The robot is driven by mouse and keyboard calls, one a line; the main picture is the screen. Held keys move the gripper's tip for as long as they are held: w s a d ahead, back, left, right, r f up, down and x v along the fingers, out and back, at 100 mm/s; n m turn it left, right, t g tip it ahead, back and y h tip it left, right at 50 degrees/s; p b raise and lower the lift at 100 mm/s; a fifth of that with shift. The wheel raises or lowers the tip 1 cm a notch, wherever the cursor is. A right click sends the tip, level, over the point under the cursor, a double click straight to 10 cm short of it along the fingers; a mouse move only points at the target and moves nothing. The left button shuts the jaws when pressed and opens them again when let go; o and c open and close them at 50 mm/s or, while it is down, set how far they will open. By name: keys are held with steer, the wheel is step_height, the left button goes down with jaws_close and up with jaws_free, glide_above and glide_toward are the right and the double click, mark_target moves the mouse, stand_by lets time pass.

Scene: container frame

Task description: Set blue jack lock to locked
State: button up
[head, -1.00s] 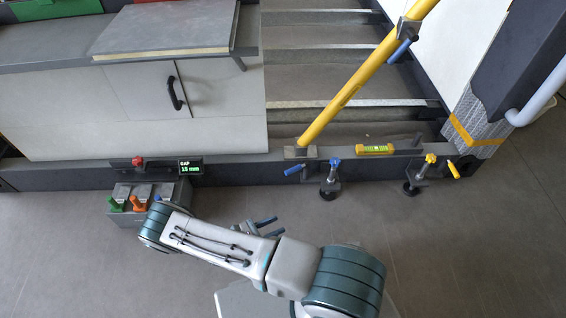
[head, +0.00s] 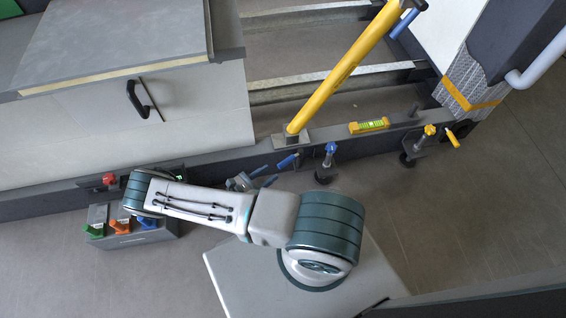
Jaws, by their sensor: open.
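The blue jack (head: 325,165) stands at the front of the dark beam, with a blue knob on top and a dark round foot near the floor. A blue lever (head: 287,161), seemingly its lock, sticks out to the left of the jack and slants down to the left. My gripper (head: 268,176) is open, just below and left of that lever, with a small visible gap. My own arm hides part of the gripper. Whether the fingers are level with the lever cannot be told.
A yellow jack (head: 423,142) with a yellow lever (head: 452,138) stands farther right. A yellow brace (head: 345,70) and a spirit level (head: 369,125) are above the beam. A grey box (head: 135,236) with coloured levers is at left. Floor to the right is clear.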

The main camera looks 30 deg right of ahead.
mark_target(293, 157)
steer(key=d, duration=0.2)
steer(key=w+d+b, duration=0.1)
steer(key=d, duration=0.4)
steer(key=shift+w+d, duration=0.25)
steer(key=shift+d, duration=0.15)
jaws_close()
